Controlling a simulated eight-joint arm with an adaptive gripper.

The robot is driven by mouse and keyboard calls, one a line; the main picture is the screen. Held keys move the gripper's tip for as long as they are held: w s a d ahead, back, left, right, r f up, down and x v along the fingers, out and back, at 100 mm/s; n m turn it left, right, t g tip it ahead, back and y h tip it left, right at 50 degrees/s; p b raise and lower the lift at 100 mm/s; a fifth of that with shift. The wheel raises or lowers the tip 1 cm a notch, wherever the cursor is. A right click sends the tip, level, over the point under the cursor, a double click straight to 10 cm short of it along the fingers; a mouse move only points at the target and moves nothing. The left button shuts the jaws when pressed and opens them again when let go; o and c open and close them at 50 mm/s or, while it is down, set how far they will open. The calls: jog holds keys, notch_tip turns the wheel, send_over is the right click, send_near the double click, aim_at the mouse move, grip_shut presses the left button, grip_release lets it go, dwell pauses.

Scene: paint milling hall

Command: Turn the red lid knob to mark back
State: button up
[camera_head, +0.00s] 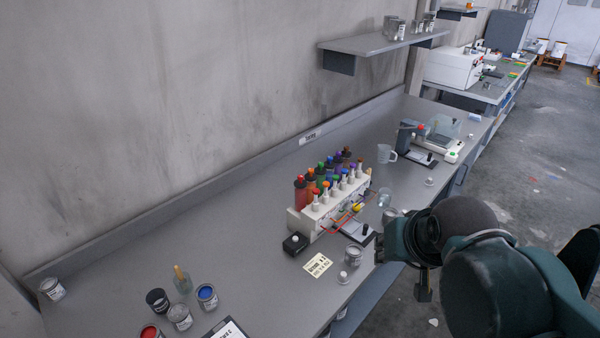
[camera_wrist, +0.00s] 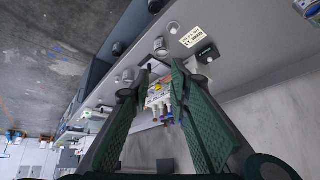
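A white dispenser rack (camera_head: 300,225) stands on the bench with two rows of bottles under coloured lids. A red lid (camera_head: 300,179) tops the tall red-brown bottle at its near left end; an orange-red lid (camera_head: 315,192) is on a smaller white bottle in front. I cannot tell which is the lid knob, and no position marks are readable. In the wrist view the rack (camera_wrist: 158,98) shows small between my fingers. My gripper (camera_wrist: 164,70) is open and empty, its fingers apart. In the head view it hangs right of the rack, well clear of it.
A grey can (camera_head: 353,256) stands near the front edge. A clear jug (camera_head: 386,153) is behind. Paint cans, including a blue one (camera_head: 207,297), stand at near left.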

jog(key=w+a+r+m+g+p, duration=0.2)
jog(key=w+a+r+m, duration=0.15)
jog(key=w+r, duration=0.4)
jog(key=m+g+p, duration=0.4)
jog(key=m+p, duration=0.3)
jog(key=m, duration=0.6)
send_over(300, 175)
jog(key=s, duration=0.1)
jog(key=f, duration=0.5)
jog(key=shift+d, duration=0.35)
jog(key=shift+w+a+f+g, duration=0.3)
jog(key=shift+w+a+f, duration=0.05)
jog(key=shift+w+f, duration=0.05)
jog(key=shift+f+p, duration=0.45)
jog(key=shift+f, duration=3.45)
jog(key=shift+c, duration=0.7)
jog(key=c, duration=0.5)
